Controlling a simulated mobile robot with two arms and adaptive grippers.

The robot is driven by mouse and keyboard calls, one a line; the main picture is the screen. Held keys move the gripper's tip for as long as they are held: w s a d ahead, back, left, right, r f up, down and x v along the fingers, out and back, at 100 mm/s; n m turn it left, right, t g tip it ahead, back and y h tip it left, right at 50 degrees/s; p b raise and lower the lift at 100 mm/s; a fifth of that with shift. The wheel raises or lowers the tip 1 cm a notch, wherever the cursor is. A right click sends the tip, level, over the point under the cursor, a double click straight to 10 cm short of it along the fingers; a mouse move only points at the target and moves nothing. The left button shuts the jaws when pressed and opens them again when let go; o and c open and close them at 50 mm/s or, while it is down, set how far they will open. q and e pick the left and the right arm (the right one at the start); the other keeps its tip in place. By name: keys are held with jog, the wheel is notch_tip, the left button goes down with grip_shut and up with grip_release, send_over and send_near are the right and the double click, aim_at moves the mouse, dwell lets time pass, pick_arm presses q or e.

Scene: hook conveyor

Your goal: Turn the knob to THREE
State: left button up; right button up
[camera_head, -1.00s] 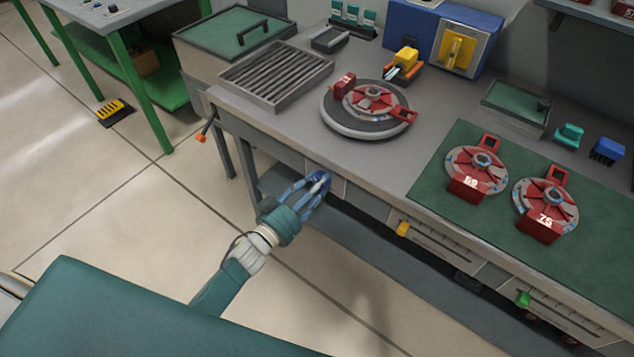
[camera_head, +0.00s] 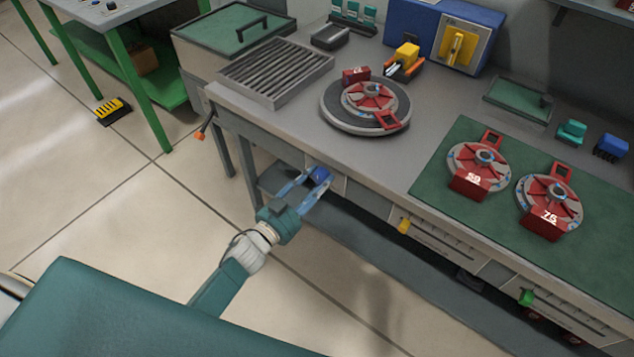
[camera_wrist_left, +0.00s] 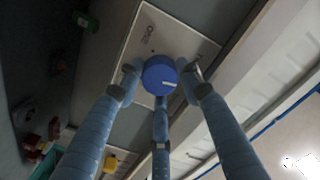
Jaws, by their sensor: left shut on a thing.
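The blue knob (camera_head: 320,174) sits on the front face of the workbench, below the tabletop edge. In the left wrist view the knob (camera_wrist_left: 159,75) is round, with a short white mark near its lower right rim. It sits on a pale plate (camera_wrist_left: 140,45) with small dark lettering that seems to read ONE; no other label is legible. My left gripper (camera_head: 315,184) reaches it from the front, and its blue fingers (camera_wrist_left: 162,88) are shut around the knob. One finger hides part of the knob's lower side. My right gripper is in neither view.
A grey turntable (camera_head: 338,119) carrying a red-handled reel (camera_head: 372,97) stands on the bench above the knob. Two red reels, (camera_head: 480,170) and (camera_head: 548,207), lie on a green mat (camera_head: 440,165) at the right. Yellow (camera_head: 404,226) and green (camera_head: 525,297) sliders are on the bench front.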

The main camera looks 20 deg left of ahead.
pick_arm(q)
jog(key=m, duration=0.2)
jog(key=m+b, duration=0.1)
jog(key=m, duration=0.1)
jog(key=m+b, duration=0.1)
jog(key=m, duration=0.1)
jog(key=shift+d+r+m, duration=0.15)
jog(key=shift+r+m, duration=0.1)
jog(key=shift+m, duration=0.05)
jog(key=m+b, duration=0.2)
jog(key=m, duration=0.1)
jog(key=shift+d+f+m, duration=0.1)
jog(key=shift+d+m, duration=0.05)
jog(key=shift+m, duration=0.25)
jog(key=shift+s+m, duration=0.1)
jog(key=shift+m, duration=0.4)
jog(key=shift+f, duration=0.1)
